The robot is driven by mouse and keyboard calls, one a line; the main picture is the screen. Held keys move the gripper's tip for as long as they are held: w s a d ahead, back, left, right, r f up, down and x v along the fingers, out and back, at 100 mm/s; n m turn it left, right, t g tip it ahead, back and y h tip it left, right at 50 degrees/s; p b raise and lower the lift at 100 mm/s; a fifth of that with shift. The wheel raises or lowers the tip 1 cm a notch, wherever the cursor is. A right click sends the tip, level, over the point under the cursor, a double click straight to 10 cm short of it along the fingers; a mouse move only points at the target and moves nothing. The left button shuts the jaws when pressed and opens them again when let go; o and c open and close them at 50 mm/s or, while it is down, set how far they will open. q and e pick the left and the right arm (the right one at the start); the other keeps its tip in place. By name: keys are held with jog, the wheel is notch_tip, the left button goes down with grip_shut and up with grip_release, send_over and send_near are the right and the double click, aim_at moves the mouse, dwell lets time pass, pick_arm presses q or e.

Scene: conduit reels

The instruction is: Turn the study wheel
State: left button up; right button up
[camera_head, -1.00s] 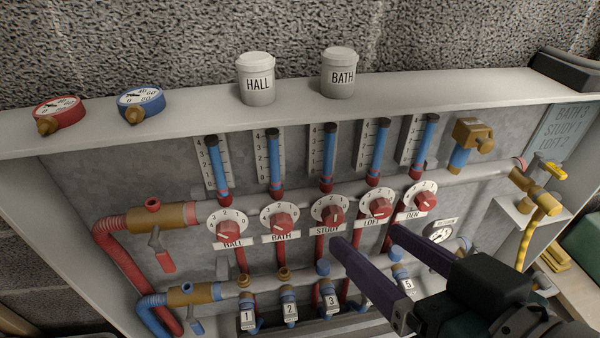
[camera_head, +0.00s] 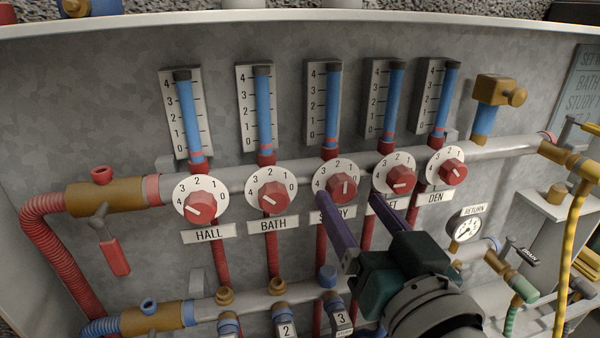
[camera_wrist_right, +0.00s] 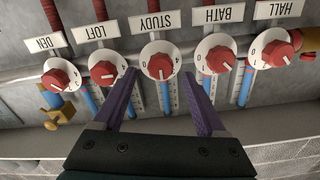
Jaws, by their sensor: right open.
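The study wheel (camera_head: 344,186) is a red knob on a white numbered dial, above the partly covered STUDY label (camera_head: 324,218). In the right wrist view the study wheel (camera_wrist_right: 159,66) shows upside down, between my fingertips. My right gripper (camera_head: 349,193) is open, its two purple fingers pointing at that dial, one on either side of the red knob. In the wrist view my right gripper (camera_wrist_right: 158,76) shows a gap on both sides of the knob. Whether the tips touch the dial face cannot be told. My left gripper is out of view.
Similar wheels sit close by: hall (camera_head: 200,207), bath (camera_head: 272,197), loft (camera_head: 400,182) and den (camera_head: 453,172). My right finger passes in front of the loft label. Blue flow tubes (camera_head: 333,105) stand above. A return gauge (camera_head: 466,229) is at right.

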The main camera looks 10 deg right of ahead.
aim_at(345, 192)
jog(key=shift+w, duration=1.5)
jog(key=shift+c, duration=0.4)
grip_shut()
